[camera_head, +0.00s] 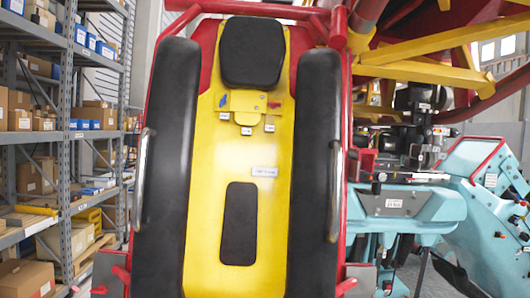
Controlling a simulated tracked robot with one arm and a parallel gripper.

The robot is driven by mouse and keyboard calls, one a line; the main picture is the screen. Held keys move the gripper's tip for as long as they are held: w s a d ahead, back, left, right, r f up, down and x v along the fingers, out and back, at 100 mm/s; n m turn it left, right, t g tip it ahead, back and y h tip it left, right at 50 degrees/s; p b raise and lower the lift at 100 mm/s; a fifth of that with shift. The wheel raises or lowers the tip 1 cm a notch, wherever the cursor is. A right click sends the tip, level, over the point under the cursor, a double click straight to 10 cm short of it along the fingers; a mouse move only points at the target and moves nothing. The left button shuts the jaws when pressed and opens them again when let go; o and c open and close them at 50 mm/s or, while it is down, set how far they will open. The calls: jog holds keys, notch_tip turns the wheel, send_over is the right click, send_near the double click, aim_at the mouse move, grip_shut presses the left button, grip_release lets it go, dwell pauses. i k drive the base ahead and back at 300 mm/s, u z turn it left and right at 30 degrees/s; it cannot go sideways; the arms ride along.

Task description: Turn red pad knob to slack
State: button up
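A coaster seat with a yellow back (206,240) stands upright in the middle of the view. A small yellow bracket (246,102) sits on it just below the black headrest (252,52). A small red part (274,105) at the bracket's right end may be the red pad knob; it is too small to read its setting. A small blue part (223,100) is at the bracket's left end. Several white tags hang around the bracket, their print unreadable. My gripper does not show in this view.
Long black pads (169,140) flank the seat, with metal grab handles (141,180) outside them. A red tube frame surrounds it. Shelves with boxes (85,119) stand at left. Teal machinery (405,203) and yellow and red beams (425,45) crowd the right.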

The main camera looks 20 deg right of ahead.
aim_at(273, 105)
jog(key=z, duration=0.4)
jog(key=i, duration=1.5)
jog(key=z, duration=0.1)
